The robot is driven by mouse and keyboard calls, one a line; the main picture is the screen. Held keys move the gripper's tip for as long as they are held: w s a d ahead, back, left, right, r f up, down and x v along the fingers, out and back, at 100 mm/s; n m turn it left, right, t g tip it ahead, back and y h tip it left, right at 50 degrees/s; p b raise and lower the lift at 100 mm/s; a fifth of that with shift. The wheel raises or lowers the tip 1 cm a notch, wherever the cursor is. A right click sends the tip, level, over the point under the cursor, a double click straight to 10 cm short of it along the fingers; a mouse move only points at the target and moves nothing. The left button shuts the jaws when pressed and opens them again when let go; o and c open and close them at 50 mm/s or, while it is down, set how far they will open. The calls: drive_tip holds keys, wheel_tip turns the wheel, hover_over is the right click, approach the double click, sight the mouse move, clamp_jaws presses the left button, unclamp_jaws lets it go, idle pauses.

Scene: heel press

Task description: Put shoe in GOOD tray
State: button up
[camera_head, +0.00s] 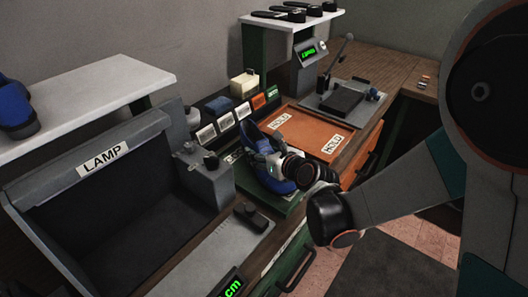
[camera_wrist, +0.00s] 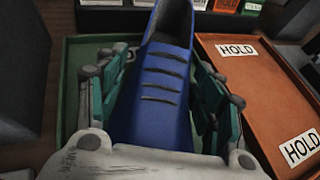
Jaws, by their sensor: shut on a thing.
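A blue shoe (camera_wrist: 160,85) is between the fingers of my gripper (camera_wrist: 165,100), which is shut on its sides. In the head view the blue shoe (camera_head: 275,180) shows beside my gripper (camera_head: 268,158). The shoe is over the green tray (camera_wrist: 75,60), which also shows in the head view (camera_head: 252,184). I cannot tell whether the shoe touches the tray floor. No GOOD label can be read on the green tray in these views; its near part is hidden by my gripper and arm.
An orange tray (camera_head: 313,133) marked HOLD lies right of the green tray. A dark LAMP booth (camera_head: 110,200) and a grey box (camera_head: 205,175) stand to the left. Small labelled blocks (camera_head: 225,110) line the back. Another blue shoe (camera_head: 17,120) is on the white shelf at left.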

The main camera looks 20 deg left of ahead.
drive_tip(key=shift+f+b, duration=0.35)
drive_tip(key=shift+f, duration=0.1)
drive_tip(key=o, duration=1.6)
drive_tip(key=shift+v, duration=3.75)
